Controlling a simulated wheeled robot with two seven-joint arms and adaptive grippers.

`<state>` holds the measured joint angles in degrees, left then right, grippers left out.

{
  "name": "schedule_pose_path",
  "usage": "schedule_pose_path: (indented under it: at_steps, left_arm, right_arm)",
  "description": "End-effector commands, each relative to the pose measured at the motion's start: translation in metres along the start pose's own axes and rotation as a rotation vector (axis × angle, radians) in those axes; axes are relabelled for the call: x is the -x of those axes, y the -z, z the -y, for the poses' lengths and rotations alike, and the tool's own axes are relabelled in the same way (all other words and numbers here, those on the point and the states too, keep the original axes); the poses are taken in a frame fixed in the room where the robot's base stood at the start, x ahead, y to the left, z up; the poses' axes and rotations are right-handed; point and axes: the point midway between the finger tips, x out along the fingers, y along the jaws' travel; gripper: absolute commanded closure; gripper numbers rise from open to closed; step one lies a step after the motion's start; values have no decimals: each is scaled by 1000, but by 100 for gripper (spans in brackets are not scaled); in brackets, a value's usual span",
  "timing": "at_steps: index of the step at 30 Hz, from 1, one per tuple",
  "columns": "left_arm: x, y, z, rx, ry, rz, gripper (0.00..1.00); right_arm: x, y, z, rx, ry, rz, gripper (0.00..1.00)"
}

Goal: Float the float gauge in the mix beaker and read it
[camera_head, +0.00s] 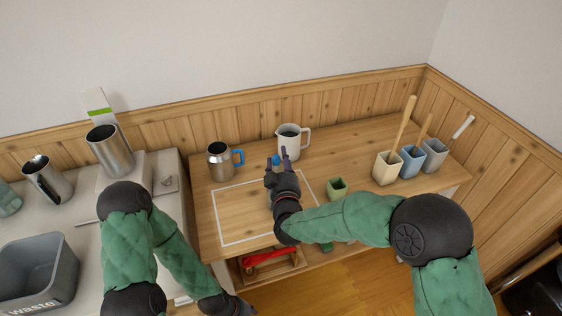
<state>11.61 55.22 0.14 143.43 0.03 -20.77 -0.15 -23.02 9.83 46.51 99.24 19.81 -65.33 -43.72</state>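A pale cream jug-like beaker (291,139) with a spout and a handle stands at the back middle of the wooden table; I see no label naming it the mix beaker. My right gripper (278,160) is over the white-outlined area, in front of and a little left of that beaker. Its fingers are apart. A small blue thing (276,160) shows between them; I cannot tell if it is gripped or stands behind, nor if it is the float gauge. My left gripper (228,305) is low at the bottom edge, fingers unclear.
A steel mug (221,161) with a blue handle stands left of the beaker. A small green cup (337,188) is right of my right gripper. Cream (387,169), blue (411,162) and grey (434,155) holders stand at right with tools. A grey waste bin (38,272) sits at left.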

Motion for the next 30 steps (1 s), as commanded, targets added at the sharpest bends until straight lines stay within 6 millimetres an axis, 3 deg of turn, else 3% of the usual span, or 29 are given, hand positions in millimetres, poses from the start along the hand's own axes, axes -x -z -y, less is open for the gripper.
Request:
schedule_pose_path:
  at_steps: [7,11,24,30]
  left_arm:
    - [0,0,0,0,0,0,60]
    - [0,0,0,0,0,0,60]
    - [0,0,0,0,0,0,60]
    - [0,0,0,0,0,0,60]
  right_arm:
    - [2,0,0,0,1,0,45]
    - [13,0,1,0,2,1,45]
    - [95,0,0,0,2,0,45]
    - [115,0,0,0,0,0,45]
